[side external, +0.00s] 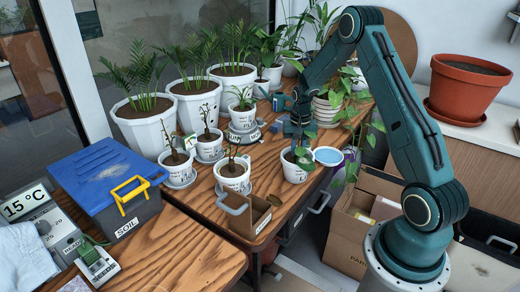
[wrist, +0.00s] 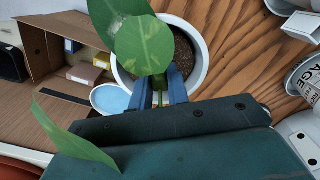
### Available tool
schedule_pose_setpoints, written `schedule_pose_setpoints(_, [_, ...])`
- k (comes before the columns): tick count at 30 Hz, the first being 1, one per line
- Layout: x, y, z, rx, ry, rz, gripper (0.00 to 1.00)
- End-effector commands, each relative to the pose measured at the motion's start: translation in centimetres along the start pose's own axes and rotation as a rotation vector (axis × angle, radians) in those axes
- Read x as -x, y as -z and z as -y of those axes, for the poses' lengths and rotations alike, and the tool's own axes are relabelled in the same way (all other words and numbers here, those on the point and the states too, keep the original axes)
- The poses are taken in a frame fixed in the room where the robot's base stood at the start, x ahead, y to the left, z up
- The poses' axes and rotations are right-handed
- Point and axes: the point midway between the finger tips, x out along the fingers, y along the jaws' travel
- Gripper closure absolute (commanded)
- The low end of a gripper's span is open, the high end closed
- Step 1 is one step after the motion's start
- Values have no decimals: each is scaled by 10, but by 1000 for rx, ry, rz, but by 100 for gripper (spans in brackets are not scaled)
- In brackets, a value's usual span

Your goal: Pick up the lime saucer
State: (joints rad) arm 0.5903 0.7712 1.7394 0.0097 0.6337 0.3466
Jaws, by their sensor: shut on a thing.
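I cannot make out a lime saucer in either view. My gripper (side external: 300,128) points down over a white pot (side external: 294,174) at the front right of the wooden table. In the wrist view my gripper's blue fingers (wrist: 161,92) are close together around the thin, pale green stem of a leafy plant (wrist: 143,43). Its big leaf hides part of the pot (wrist: 202,62) and soil behind. A pale blue round saucer or disc (side external: 328,156) lies just right of the pot, and it also shows in the wrist view (wrist: 108,98).
Several white potted plants stand on the wooden table (side external: 205,187). A small open wooden box (side external: 250,216) is at the front edge. A blue-lidded soil bin (side external: 108,185) stands at left. Open cardboard boxes (side external: 352,228) are below right. Hanging leaves (side external: 375,125) crowd the right edge.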

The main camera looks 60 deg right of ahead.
Motion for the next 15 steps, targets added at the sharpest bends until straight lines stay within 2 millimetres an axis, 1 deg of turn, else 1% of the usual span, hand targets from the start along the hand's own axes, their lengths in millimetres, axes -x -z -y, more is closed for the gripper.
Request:
schedule_pose_setpoints(1, [-1,0,0,0,0,-1,100])
schedule_pose_setpoints(2, [-1,0,0,0,0,0,79])
schedule_pose_setpoints(3, [-1,0,0,0,0,0,71])
schedule_pose_setpoints(5, [-1,0,0,0,0,0,61])
schedule_pose_setpoints(15, [0,0,0,0,0,0,61])
